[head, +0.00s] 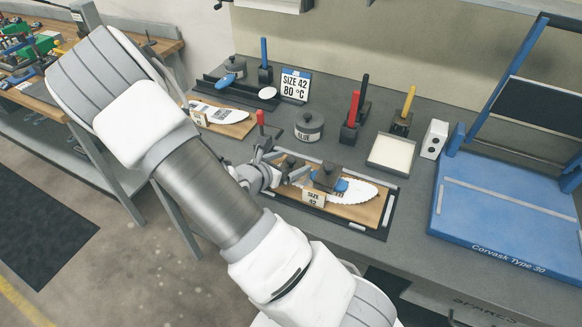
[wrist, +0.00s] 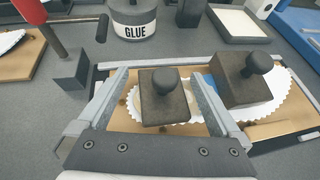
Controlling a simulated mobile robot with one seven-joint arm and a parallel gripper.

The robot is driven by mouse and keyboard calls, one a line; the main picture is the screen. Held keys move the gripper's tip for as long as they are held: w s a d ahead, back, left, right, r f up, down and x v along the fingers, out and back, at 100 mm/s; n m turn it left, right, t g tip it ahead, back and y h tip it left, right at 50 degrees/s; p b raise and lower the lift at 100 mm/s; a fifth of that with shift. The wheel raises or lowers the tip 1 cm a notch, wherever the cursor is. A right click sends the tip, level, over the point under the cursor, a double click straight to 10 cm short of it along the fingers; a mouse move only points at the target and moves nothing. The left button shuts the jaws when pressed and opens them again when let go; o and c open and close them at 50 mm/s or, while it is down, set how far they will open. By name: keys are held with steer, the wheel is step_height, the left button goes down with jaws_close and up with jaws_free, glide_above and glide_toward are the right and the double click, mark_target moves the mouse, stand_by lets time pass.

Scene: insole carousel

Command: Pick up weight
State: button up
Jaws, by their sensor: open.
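Two dark block weights with round knobs stand on the white insole (head: 358,193) on a wooden board (head: 375,214). In the wrist view the nearer weight (wrist: 165,103) appears between the two fingers of my gripper (wrist: 158,76), with gaps at its sides. I cannot tell how far the fingers are below its top. The other weight (wrist: 240,82) is just right of the right finger; it also shows in the head view (head: 327,177). My gripper (head: 279,172) is open and over the board's left part. The arm partly hides the nearer weight in the head view.
A glue pot (head: 309,127) and a red-handled tool (head: 351,118) stand behind the board. A white pad (head: 391,153) and a blue press (head: 505,215) are to the right. A second board with insole (head: 222,116) lies at back left. A size 42 tag (head: 313,197) stands at the board's front.

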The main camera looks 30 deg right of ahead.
jaws_close()
stand_by(0.3)
stand_by(0.3)
